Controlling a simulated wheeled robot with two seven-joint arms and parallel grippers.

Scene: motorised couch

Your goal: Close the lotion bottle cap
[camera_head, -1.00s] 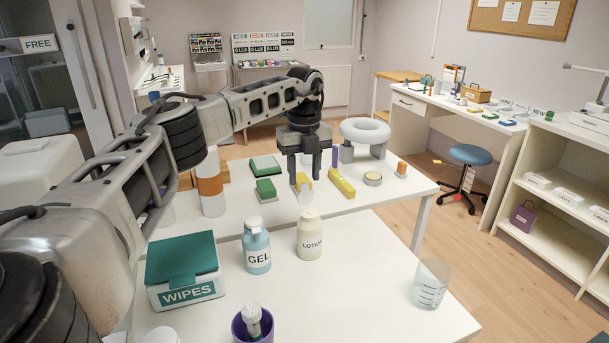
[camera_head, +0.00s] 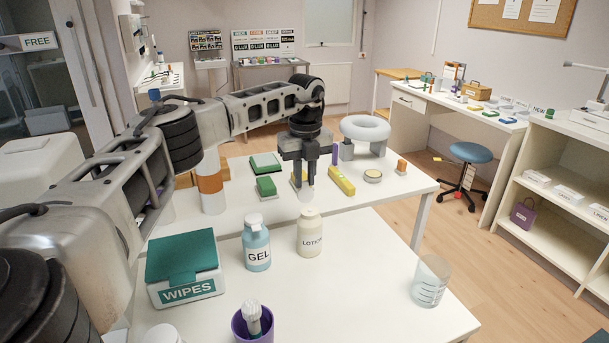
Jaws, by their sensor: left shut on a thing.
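The cream lotion bottle (camera_head: 310,238) stands upright on the near white table, its label facing me. A pale, round cap piece (camera_head: 306,194) shows above and behind its neck, as an open lid. My left gripper (camera_head: 304,181) reaches down from above, behind the bottle, with its dark fingers on either side of the cap's upper part. It appears shut on this cap; the exact contact is small and hard to see. My right gripper is not in view.
The blue gel bottle (camera_head: 257,247) stands just left of the lotion. A wipes box (camera_head: 185,290), a purple cup (camera_head: 241,329) and a clear beaker (camera_head: 430,282) are also on the near table. A yellow block (camera_head: 342,181) lies on the table behind.

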